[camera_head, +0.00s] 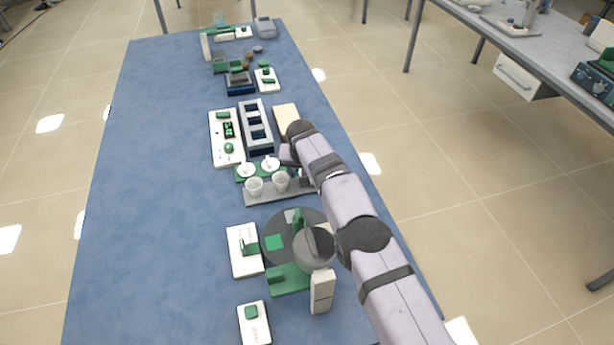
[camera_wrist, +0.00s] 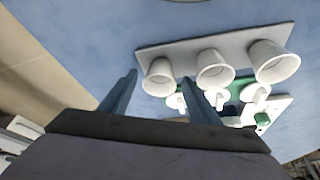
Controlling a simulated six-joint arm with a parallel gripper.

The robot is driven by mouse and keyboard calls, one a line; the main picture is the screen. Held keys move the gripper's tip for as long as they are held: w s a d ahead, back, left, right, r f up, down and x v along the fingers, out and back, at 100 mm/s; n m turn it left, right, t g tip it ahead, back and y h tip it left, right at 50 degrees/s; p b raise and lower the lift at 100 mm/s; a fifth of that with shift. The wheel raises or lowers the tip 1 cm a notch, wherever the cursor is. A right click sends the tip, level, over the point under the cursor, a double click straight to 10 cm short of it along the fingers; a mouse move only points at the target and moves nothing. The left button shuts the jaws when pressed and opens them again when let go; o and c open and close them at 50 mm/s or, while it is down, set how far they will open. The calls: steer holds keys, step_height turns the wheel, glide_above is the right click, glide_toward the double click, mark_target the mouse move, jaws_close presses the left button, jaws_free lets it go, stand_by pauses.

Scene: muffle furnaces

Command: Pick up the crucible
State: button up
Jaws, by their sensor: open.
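Three white crucibles stand in a row on a grey tray (camera_head: 262,197); the tray also shows in the wrist view (camera_wrist: 185,51). In the head view I see the left crucible (camera_head: 254,187) and the middle crucible (camera_head: 281,181); my arm mostly hides the right one. The wrist view shows all three: one at the left (camera_wrist: 158,80), one in the middle (camera_wrist: 215,71) and one at the right (camera_wrist: 274,64). My gripper (camera_wrist: 158,77) is open and empty. The left crucible appears between its fingertips in that view, seemingly beyond them. The arm hides the gripper in the head view.
White lids (camera_head: 246,169) sit on a green holder just behind the tray. A white control panel (camera_head: 226,137) and a grey rack (camera_head: 256,127) stand farther back. A round dark plate (camera_head: 277,235) with green parts lies in front. The table's left side is clear.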

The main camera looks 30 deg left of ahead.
steer(key=shift+f, duration=0.1)
steer(key=c, duration=1.1)
steer(key=shift+o, duration=0.2)
steer(key=shift+r, duration=0.55)
step_height(320, 180, up, 9)
steer(key=p, duration=0.4)
steer(key=shift+p, duration=0.4)
